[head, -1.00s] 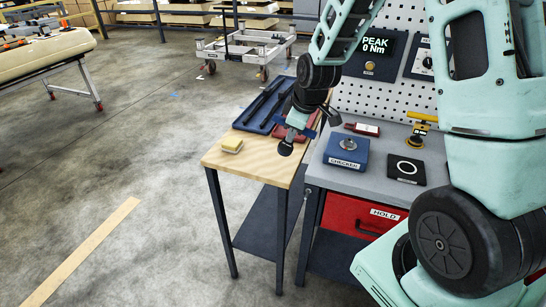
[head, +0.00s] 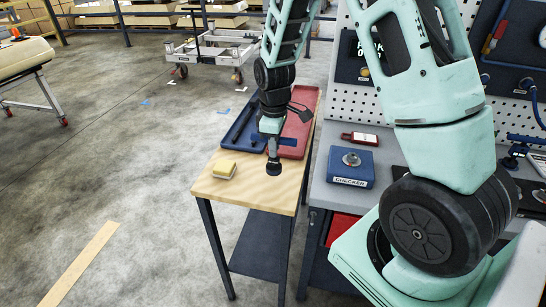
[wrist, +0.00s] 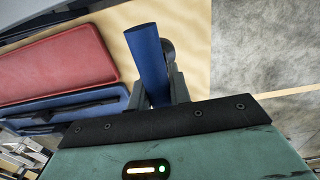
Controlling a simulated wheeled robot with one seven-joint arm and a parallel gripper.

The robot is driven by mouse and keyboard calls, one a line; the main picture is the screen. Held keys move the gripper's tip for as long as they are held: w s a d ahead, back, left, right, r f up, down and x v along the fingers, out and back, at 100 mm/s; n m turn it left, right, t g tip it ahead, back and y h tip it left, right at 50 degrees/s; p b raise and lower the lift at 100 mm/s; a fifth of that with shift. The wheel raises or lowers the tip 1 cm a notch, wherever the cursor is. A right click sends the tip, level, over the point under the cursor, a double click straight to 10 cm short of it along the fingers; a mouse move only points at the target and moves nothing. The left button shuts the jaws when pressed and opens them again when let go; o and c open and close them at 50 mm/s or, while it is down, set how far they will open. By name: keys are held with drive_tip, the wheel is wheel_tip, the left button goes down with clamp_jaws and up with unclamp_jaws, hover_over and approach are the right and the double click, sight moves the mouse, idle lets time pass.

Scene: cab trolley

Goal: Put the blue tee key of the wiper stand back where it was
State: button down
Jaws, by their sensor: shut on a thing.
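My gripper (head: 272,140) hangs pointing down over the wooden side table and is shut on the blue tee key. In the wrist view the key's blue bar (wrist: 147,58) stands out between the fingers (wrist: 158,92); a dark round part shows beside it. In the head view a dark round end (head: 274,167) hangs below the gripper, above bare wood. I cannot identify the wiper stand for certain in either view.
A grey bench to the right holds the blue checker box (head: 350,168) and a red tagged item (head: 360,138). The table's near part is clear.

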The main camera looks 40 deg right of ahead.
sight(274, 165)
drive_tip(key=shift+f+p, duration=0.35)
drive_tip(key=shift+f, duration=1.85)
drive_tip(key=c, duration=1.3)
unclamp_jaws()
wheel_tip(274, 165, up, 12)
drive_tip(key=shift+s+a+b, duration=0.1)
drive_tip(key=shift+b, duration=1.1)
drive_tip(key=s+a+r, duration=0.2)
drive_tip(key=s+a, duration=0.2)
drive_tip(key=a, duration=0.6)
drive_tip(key=s+a, duration=0.7)
drive_tip(key=s, duration=0.3)
drive_tip(key=s+a+r, duration=0.1)
drive_tip(key=s+a, duration=0.6)
drive_tip(key=s, duration=0.3)
drive_tip(key=shift+a+y, duration=0.2)
drive_tip(key=shift+y, duration=0.2)
